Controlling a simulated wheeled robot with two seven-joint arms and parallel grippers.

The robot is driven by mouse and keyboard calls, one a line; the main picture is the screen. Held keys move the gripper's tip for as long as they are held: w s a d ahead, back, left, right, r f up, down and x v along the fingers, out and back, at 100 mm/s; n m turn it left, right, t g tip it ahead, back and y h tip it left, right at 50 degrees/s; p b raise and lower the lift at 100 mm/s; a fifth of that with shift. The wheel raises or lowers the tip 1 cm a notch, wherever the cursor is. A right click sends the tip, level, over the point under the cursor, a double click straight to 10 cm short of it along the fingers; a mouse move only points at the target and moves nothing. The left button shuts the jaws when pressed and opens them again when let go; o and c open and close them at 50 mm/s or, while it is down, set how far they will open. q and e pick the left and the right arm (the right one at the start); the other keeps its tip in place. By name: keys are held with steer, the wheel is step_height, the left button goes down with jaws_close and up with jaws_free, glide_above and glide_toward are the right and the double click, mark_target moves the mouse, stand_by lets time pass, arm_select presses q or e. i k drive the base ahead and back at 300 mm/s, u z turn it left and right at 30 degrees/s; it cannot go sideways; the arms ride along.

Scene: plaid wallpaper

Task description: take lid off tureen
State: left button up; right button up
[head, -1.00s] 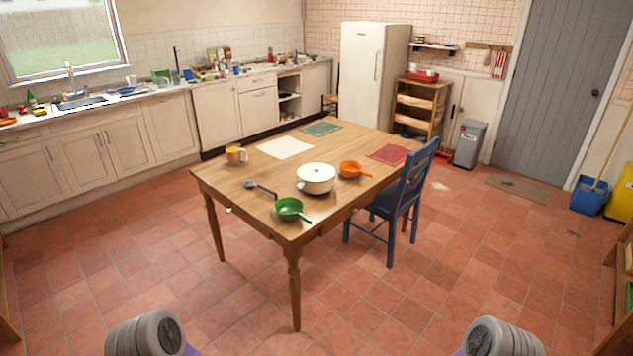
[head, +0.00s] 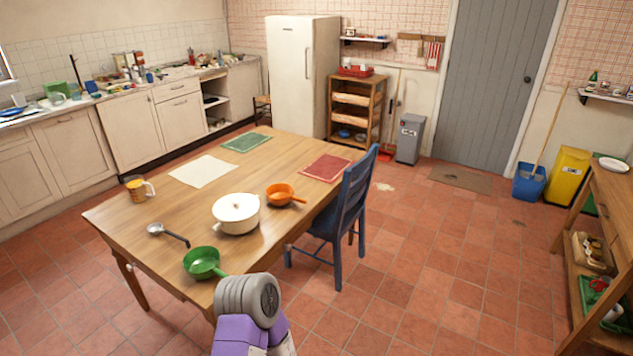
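The white tureen (head: 237,222) stands upright on the wooden table, near its front right part. Its white lid (head: 236,206) with a small knob sits on top of it. One of my arms comes in from the bottom edge, showing grey and purple links close to the table's front corner. Neither of my grippers is in the picture.
On the wooden table (head: 130,222), a green pan (head: 203,262), a ladle (head: 168,234) and an orange pan (head: 281,194) surround the tureen. A mug (head: 137,189) stands farther left. A blue chair (head: 345,215) is at the table's right side. Open floor lies to the right.

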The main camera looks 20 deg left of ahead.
mark_target(239, 207)
steer(key=z, duration=0.1)
steer(key=i, duration=2)
steer(key=u, duration=1.4)
steer(key=i, duration=1)
steer(key=u, duration=0.95)
